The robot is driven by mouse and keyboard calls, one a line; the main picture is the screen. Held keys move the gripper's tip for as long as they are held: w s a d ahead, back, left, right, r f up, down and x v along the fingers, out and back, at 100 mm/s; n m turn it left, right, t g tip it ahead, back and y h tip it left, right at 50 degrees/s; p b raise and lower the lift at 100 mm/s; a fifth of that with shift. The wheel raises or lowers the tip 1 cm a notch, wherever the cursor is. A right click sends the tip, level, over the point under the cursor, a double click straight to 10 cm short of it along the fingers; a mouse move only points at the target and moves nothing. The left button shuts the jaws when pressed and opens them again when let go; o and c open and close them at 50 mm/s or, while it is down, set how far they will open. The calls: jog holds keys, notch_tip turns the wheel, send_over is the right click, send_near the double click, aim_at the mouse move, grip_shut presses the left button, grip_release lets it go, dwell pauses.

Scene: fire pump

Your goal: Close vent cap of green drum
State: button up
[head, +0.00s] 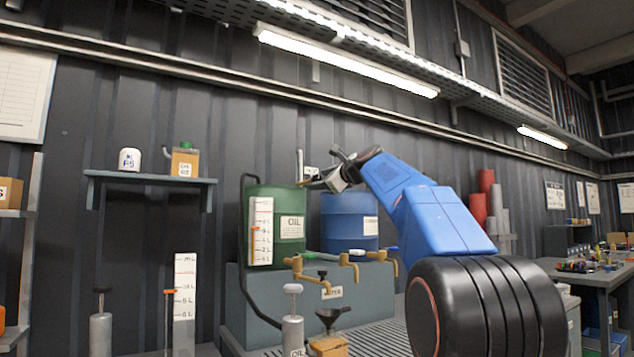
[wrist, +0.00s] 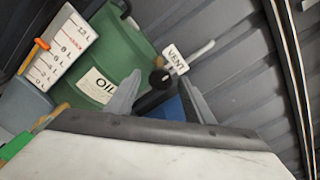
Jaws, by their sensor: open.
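The green drum (head: 275,212) stands on a grey bench with a white OIL label and a level scale on its side. It also shows in the wrist view (wrist: 108,52), upper left. A VENT tag (wrist: 175,60) hangs by a pale bar (wrist: 201,50) at the drum's top edge, with a round black knob (wrist: 159,79) just below the tag. In the head view the pale bar stands upright (head: 300,164). I cannot tell which part is the cap. My gripper (wrist: 162,97) is open and empty; its fingers lie either side of the knob in the picture, apparently short of it. My gripper (head: 318,183) is above the drum's right side.
A blue drum (head: 349,222) stands close to the right of the green one. Brass taps (head: 306,272) stick out in front below. A dark hose (head: 246,250) runs down the left side. The ribbed wall (head: 240,135) is close behind.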

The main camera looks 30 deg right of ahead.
jog(key=s, duration=1.4)
jog(key=shift+d, duration=0.25)
